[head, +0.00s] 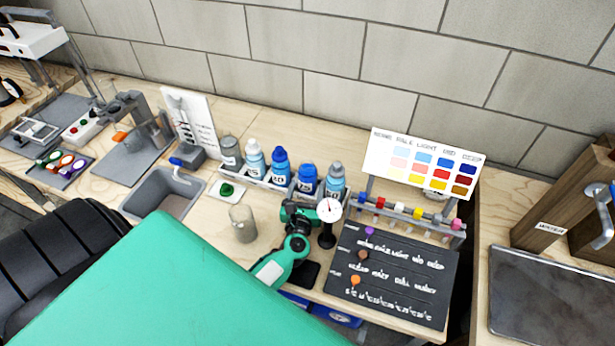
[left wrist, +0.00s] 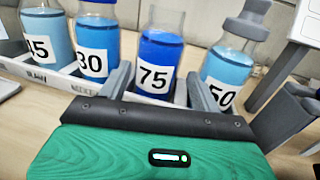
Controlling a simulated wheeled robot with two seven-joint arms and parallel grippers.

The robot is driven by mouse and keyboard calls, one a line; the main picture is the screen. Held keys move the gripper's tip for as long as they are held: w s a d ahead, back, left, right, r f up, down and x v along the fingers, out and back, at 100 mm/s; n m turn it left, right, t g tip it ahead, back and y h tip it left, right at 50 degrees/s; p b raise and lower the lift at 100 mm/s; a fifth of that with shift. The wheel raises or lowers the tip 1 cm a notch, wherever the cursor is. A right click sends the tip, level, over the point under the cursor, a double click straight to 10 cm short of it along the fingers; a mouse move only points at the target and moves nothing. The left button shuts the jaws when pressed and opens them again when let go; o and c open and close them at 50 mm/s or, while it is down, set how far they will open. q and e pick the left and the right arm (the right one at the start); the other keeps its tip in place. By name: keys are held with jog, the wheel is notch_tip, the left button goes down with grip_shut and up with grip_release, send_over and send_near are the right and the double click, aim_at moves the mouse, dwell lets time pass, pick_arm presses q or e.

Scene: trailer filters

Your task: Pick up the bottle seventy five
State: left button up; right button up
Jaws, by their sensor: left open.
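The bottle seventy five (head: 307,182) holds dark blue liquid and stands upright in the bottle rack. My left gripper (head: 301,211) is open in front of the rack. In the left wrist view, the left gripper's fingers (left wrist: 161,88) point toward the bottle, one at each side of its lower part. They do not appear closed on it. My right gripper is not in view.
The bottle marked 50 (left wrist: 228,62) stands close on the right, and the bottle marked 30 (left wrist: 97,43) on the left. A round white gauge (head: 329,209) is right beside my gripper. A glass beaker (head: 243,224) and sink (head: 142,202) are to the left, and a dark board (head: 392,272) to the right.

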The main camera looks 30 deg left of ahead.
aim_at(306, 186)
pick_arm(q)
jog(key=p+x, duration=0.1)
jog(key=x, duration=0.3)
jog(key=shift+w+a+f+p, duration=0.1)
jog(key=shift+a+p, duration=0.1)
jog(key=shift+p, duration=0.15)
jog(key=shift+w+a, duration=0.15)
jog(key=shift+w, duration=0.2)
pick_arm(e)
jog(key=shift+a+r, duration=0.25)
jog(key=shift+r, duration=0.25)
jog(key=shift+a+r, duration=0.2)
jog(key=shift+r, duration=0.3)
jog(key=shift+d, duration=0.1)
pick_arm(q)
jog(key=shift+c, duration=1)
jog(key=c, duration=0.7)
jog(key=shift+c, duration=0.7)
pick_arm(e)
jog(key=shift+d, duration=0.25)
